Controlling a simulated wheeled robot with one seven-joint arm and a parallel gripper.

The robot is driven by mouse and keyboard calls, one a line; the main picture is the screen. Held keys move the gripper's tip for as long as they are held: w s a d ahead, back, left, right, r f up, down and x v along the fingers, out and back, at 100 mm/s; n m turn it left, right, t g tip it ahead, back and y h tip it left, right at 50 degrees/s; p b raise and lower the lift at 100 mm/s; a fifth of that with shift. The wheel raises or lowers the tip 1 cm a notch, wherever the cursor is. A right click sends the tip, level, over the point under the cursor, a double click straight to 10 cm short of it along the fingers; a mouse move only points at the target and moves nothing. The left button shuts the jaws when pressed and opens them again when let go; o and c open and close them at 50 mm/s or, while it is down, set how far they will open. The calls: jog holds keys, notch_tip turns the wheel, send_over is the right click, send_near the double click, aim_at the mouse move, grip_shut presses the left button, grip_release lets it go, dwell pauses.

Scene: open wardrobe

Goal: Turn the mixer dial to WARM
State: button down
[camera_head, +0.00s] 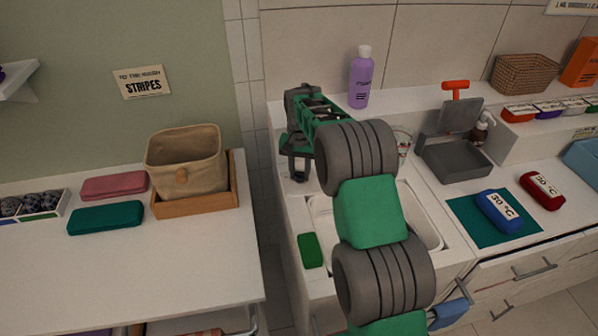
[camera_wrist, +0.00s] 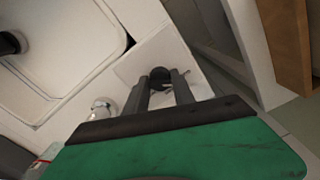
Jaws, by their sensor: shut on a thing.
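The mixer dial (camera_wrist: 161,73) is a small dark round knob in the wrist view, on the white counter beside the sink. My gripper (camera_wrist: 162,84) is shut on it, with one dark finger on each side. Thin dark marks show on the surface around the dial, but I cannot read WARM or the dial's setting. In the head view my gripper (camera_head: 296,172) points down at the sink counter's back left, and the dial is hidden there.
The white sink (camera_head: 428,222) lies right of my gripper, partly behind my arm. A purple bottle (camera_head: 361,80) stands on the ledge behind. A green sponge (camera_head: 310,250) lies at the sink's left. A chrome fitting (camera_wrist: 103,106) shows close by in the wrist view.

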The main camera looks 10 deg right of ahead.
aim_at(300, 172)
dwell(0.3)
jog(key=m, duration=0.5)
jog(key=shift+m, duration=0.4)
jog(key=m, duration=0.5)
jog(key=shift+r+m+b, duration=0.1)
jog(key=shift+m+b, duration=0.25)
jog(key=shift+m, duration=0.05)
jog(key=c, duration=1.1)
grip_release()
jog(key=shift+o, duration=0.2)
notch_tip(300, 172, up, 8)
jog(key=shift+f+b, duration=0.15)
jog(key=shift+b, duration=0.3)
